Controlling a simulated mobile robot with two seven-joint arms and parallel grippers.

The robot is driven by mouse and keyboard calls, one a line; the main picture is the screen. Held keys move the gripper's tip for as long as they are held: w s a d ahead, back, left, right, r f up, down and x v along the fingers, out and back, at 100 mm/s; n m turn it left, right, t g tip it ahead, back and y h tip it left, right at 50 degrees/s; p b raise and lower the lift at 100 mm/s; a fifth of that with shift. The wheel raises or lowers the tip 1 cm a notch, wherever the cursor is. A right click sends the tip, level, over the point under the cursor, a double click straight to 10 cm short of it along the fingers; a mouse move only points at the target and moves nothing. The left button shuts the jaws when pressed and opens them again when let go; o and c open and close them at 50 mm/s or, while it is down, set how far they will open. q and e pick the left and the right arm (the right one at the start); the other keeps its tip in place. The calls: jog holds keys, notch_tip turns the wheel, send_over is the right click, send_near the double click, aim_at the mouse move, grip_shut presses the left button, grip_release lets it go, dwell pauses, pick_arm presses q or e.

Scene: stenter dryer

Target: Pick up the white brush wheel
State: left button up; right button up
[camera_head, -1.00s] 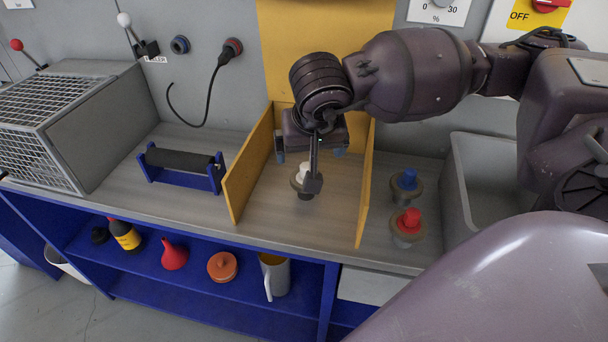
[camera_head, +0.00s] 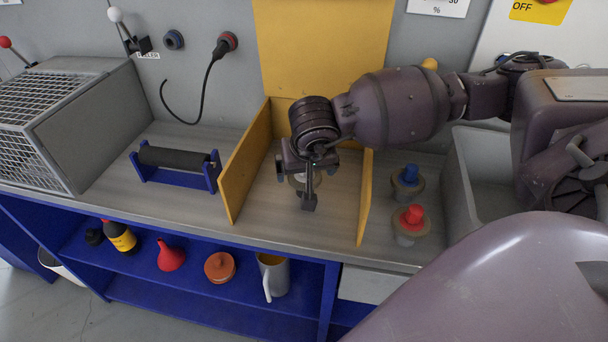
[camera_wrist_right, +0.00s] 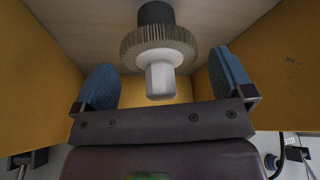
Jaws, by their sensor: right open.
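The white brush wheel (camera_wrist_right: 160,45) stands between the yellow panels on the grey worktop. It has a white knob, a ring of tan bristles and a dark end. In the head view only part of its bristle ring (camera_head: 299,184) shows, as my right gripper covers the rest. My right gripper (camera_wrist_right: 161,88) is open, with its blue finger pads on either side of the white knob and apart from it. In the head view my right gripper (camera_head: 305,178) is over the wheel. My left gripper is not in view.
Yellow side panels (camera_head: 246,170) and a back panel enclose the wheel. To the right stand a blue-knobbed wheel (camera_head: 408,180), a red-knobbed wheel (camera_head: 410,222) and a grey bin (camera_head: 462,190). A black roller on a blue stand (camera_head: 178,160) sits left.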

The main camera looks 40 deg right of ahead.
jog(key=shift+w+f, duration=0.1)
jog(key=shift+f, duration=0.25)
jog(key=shift+r, duration=0.1)
jog(key=c, duration=1.1)
